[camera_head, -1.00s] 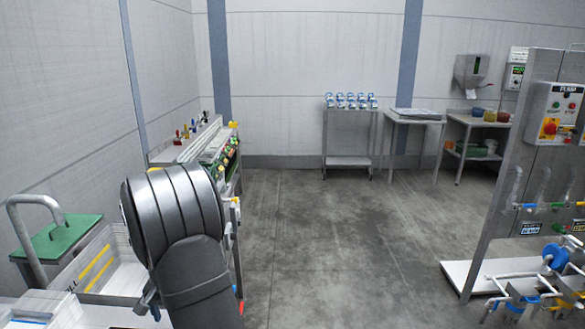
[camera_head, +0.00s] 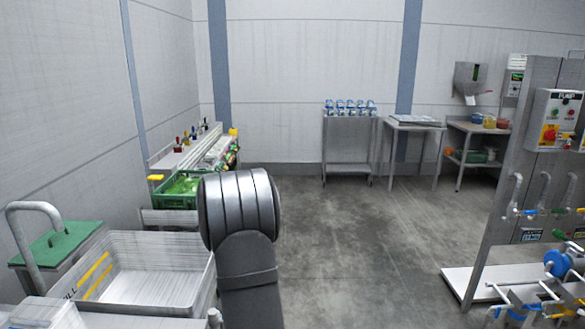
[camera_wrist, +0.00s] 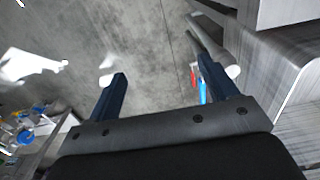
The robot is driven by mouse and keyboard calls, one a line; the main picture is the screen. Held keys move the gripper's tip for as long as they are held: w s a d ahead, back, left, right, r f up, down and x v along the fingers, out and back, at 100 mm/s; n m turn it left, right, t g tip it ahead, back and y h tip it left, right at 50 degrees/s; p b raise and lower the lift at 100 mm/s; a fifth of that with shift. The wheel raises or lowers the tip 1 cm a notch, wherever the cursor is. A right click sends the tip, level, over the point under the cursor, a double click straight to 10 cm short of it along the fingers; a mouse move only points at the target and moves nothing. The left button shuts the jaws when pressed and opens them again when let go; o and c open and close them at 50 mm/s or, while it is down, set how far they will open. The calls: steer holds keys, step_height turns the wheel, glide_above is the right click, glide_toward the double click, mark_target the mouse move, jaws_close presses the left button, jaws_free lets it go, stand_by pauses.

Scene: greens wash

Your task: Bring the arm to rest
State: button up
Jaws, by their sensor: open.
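My gripper (camera_wrist: 162,78) shows in the wrist view with its two dark blue fingers spread wide apart. Nothing is between them except the view of the grey floor beyond. In the head view my dark grey arm stands in the lower middle, just right of the white bin (camera_head: 150,285). The gripper itself is hidden in that view.
A green crate (camera_head: 176,200) with greens sits at the back left. The pump panel (camera_head: 556,118) and pipework stand at the right. Steel tables (camera_head: 412,127) stand along the back wall. The middle floor (camera_head: 370,225) is clear.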

steer(key=s+d+f, duration=0.1)
steer(key=d+f, duration=0.2)
steer(key=d, duration=0.4)
steer(key=s+d+f, duration=0.2)
steer(key=d+f, duration=0.1)
steer(key=d, duration=0.5)
steer(key=shift+f, duration=0.2)
steer(key=s+d+r+m+t, duration=0.1)
steer(key=s+d+r, duration=0.3)
steer(key=s+r, duration=0.45)
steer(key=s+d+r+m, duration=0.25)
steer(key=s+r, duration=0.25)
steer(key=s, duration=0.6)
steer(key=s+r+t, duration=0.1)
steer(key=s, duration=0.9)
step_height(320, 180, up, 8)
steer(key=s+m+t+h, duration=0.1)
steer(key=s+t+h, duration=0.1)
steer(key=t, duration=0.1)
steer(key=shift+s+d+f, duration=0.25)
steer(key=shift+s+d, duration=0.15)
steer(key=shift+d, duration=0.05)
